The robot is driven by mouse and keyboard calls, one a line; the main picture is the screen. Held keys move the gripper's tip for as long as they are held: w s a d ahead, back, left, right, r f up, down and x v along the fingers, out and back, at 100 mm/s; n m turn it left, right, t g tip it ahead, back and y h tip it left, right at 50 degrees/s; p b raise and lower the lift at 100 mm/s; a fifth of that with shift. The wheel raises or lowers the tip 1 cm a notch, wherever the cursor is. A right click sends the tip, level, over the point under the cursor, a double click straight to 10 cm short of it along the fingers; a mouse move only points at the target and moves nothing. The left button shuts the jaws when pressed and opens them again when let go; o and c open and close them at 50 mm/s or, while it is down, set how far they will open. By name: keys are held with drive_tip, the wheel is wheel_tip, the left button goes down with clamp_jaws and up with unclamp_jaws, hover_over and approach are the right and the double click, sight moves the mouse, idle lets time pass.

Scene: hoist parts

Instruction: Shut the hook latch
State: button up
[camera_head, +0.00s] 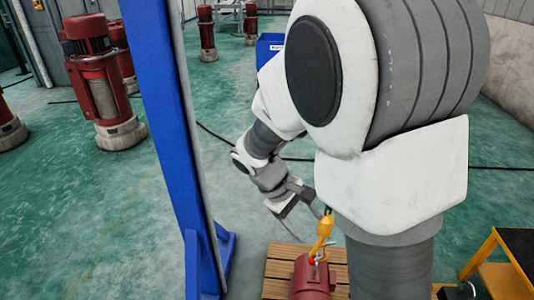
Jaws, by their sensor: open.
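A yellow hook (325,228) hangs just above a red motor-like part (311,280), low in the head view right of centre. A small metal piece, perhaps a lifting eye, shows at the hook's lower end on top of the red part. I cannot tell whether the hook passes through it. The hook's latch is too small to make out. My gripper (297,203) is open, up and to the left of the hook, and looks empty. My arm hides what lies directly behind and right of the hook.
The red part rests on a wooden pallet (281,268). A blue upright post (172,130) with a foot stands left of my arm. A yellow-edged stand (500,265) is at lower right. Red machines (103,85) stand at the back left. Green floor between is clear apart from a dark cable.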

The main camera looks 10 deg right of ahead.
drive_tip(key=w+f+n+t+h+b, duration=0.1)
drive_tip(key=w+f+n+h+b, duration=0.15)
drive_tip(key=f, duration=0.75)
drive_tip(key=w+f+n+t+h+b, duration=0.1)
drive_tip(key=w+f+n+h+b, duration=0.2)
drive_tip(key=f, duration=0.6)
drive_tip(key=w+f+n+h+b, duration=0.1)
drive_tip(key=f+n+h+b, duration=0.2)
drive_tip(key=f, duration=0.7)
drive_tip(key=n+t+b, duration=0.9)
drive_tip(key=n+t, duration=0.2)
drive_tip(key=n, duration=0.2)
approach(312, 261)
drive_tip(key=shift+m+g+y, duration=0.25)
drive_tip(key=shift+g+y, duration=0.05)
drive_tip(key=shift+y, duration=0.05)
drive_tip(key=b+x, duration=0.1)
drive_tip(key=x, duration=0.4)
drive_tip(key=b+x, duration=0.2)
drive_tip(key=x, duration=0.3)
drive_tip(key=shift+w+d+f+b, duration=0.1)
drive_tip(key=shift+w+f+b, duration=0.15)
drive_tip(key=shift+b, duration=0.05)
clamp_jaws()
